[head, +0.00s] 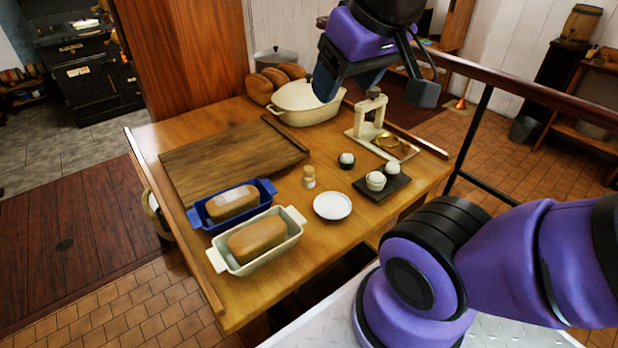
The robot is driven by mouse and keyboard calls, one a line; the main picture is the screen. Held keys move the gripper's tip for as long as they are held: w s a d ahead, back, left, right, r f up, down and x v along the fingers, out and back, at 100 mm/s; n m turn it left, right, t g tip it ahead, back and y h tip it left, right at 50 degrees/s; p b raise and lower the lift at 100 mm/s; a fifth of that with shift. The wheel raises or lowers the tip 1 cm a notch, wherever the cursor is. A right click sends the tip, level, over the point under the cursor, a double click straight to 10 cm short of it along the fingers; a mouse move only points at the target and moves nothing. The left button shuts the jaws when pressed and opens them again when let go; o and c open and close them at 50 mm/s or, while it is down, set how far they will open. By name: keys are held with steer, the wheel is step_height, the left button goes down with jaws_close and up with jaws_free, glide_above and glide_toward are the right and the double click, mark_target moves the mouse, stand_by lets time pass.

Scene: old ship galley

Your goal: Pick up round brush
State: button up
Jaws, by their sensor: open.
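A small upright piece with a tan knob on top and a paler body looks like the round brush (309,177). It stands on the wooden table (285,277) near the middle, between the cutting board and the white saucer. It is small here, so its bristles are not clear. My gripper (378,92) is open and empty. It hangs above the back right of the table, over the white casserole dish and the cream press, up and to the right of the brush and well apart from it.
Loaf pans (262,264) stand front left. The casserole (305,116) and press (371,118) stand behind. A railing (535,82) runs right.

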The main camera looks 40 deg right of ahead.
steer(key=shift+o, duration=0.3)
steer(key=shift+w, duration=0.1)
steer(key=m+g+y, duration=0.1)
steer(key=m+g, duration=0.3)
steer(key=m, duration=2.2)
glide_above(309, 168)
steer(key=s, duration=0.1)
step_height(309, 168, down, 30)
steer(key=shift+d+f, duration=0.15)
steer(key=shift+f, duration=0.1)
steer(key=shift+d+f+m, duration=0.15)
steer(key=shift+f+m, duration=0.15)
steer(key=shift+f, duration=0.05)
steer(key=f, duration=0.7)
steer(key=w+a+f, duration=0.1)
steer(key=f, duration=0.2)
steer(key=shift+f, duration=0.3)
